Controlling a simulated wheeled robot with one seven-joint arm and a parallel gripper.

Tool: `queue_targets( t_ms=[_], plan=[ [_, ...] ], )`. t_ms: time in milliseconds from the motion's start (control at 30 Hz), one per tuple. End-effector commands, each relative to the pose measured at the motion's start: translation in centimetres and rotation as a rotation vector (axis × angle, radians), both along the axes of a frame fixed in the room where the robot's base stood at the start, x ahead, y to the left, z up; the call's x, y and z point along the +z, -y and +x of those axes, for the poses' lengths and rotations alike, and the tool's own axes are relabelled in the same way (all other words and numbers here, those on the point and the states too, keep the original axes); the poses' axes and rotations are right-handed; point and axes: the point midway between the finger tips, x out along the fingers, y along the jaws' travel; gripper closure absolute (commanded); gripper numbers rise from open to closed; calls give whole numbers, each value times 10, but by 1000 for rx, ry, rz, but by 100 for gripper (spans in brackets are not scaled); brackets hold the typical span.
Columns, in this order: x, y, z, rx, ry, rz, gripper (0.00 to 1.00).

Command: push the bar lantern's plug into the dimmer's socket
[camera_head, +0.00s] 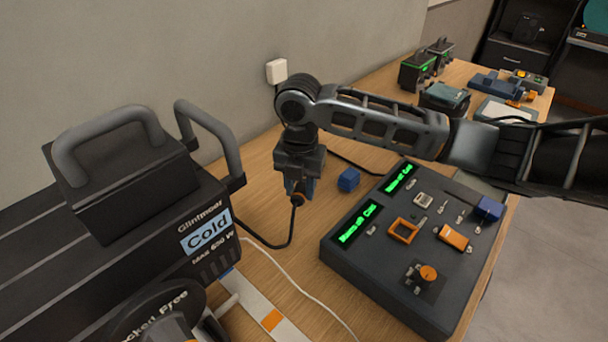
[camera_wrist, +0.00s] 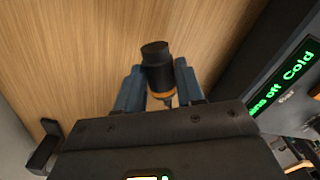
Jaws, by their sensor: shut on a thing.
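My gripper (camera_head: 299,188) points down above the wooden table, shut on a plug. The plug (camera_wrist: 157,62) shows in the wrist view as a black cylinder with an orange ring, between the blue-grey fingers. In the head view a black cable (camera_head: 291,238) hangs from an orange ring below the fingers and runs left towards a large black lantern body (camera_head: 150,240) labelled "Glintmoor Cold Max 650 W". A dark console (camera_head: 345,262) with green displays, apparently the dimmer, stands right of my gripper. The plug is apart from it. I cannot make out the socket in either view.
A blue block (camera_head: 348,180) lies on the table between my gripper and the console. A white wall outlet (camera_head: 277,71) is behind my arm. A white cable (camera_head: 305,283) crosses the front. More equipment (camera_head: 418,70) stands at the back.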

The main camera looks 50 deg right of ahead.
Motion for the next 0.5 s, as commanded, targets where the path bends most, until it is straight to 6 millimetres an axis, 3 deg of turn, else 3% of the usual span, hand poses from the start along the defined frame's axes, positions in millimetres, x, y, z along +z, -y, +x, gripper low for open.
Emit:
queue_targets(
  t_ms=[500],
  plan=[
    [-41,1,0,-3,0,-1,92]
  ],
)
